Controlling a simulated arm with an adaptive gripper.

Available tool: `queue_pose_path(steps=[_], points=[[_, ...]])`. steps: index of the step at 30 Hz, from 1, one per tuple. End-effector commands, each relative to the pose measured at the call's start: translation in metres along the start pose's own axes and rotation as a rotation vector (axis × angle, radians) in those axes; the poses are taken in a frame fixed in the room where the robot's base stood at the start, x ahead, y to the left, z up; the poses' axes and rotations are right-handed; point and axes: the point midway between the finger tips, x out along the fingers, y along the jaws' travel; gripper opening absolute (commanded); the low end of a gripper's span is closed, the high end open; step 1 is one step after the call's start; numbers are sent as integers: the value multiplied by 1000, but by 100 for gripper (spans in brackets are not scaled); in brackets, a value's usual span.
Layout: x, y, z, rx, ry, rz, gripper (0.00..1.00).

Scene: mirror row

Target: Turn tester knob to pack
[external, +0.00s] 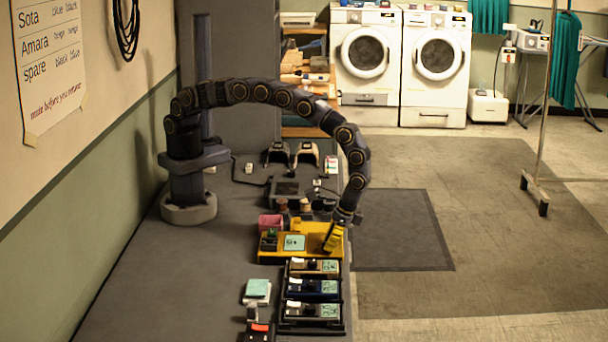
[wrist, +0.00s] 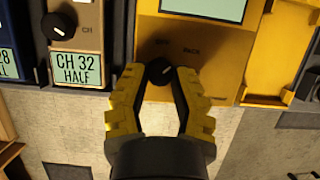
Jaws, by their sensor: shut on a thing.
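The yellow tester (external: 268,254) sits on the bench in the external view, with a pale display on its top. In the wrist view its yellow-brown panel (wrist: 217,88) shows a label reading PACK at the upper right of a black knob and a fainter label at the upper left. The tester knob (wrist: 158,72) is small and round, with a short pale pointer mark. My gripper (wrist: 159,76) has its yellow fingertips on either side of the knob, shut on it. In the external view my gripper (external: 333,238) is at the tester's right end, and the knob is hidden.
A black rack (external: 314,325) of several packs stands in front of the tester. One pack (wrist: 78,42) labelled CH 32 HALF, with its own black knob, is left of my gripper. A pink container (external: 270,223) and small bottles stand behind the tester. Floor lies beyond the bench's right edge.

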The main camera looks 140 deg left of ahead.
Motion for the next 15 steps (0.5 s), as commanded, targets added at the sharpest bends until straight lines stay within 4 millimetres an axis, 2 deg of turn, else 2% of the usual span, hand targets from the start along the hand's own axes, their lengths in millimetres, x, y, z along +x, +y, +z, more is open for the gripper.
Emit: queue_pose_path(steps=[14, 15], points=[[3, 0, 1, 14, -6, -10, 0], [3, 0, 1, 14, -6, -10, 32]])
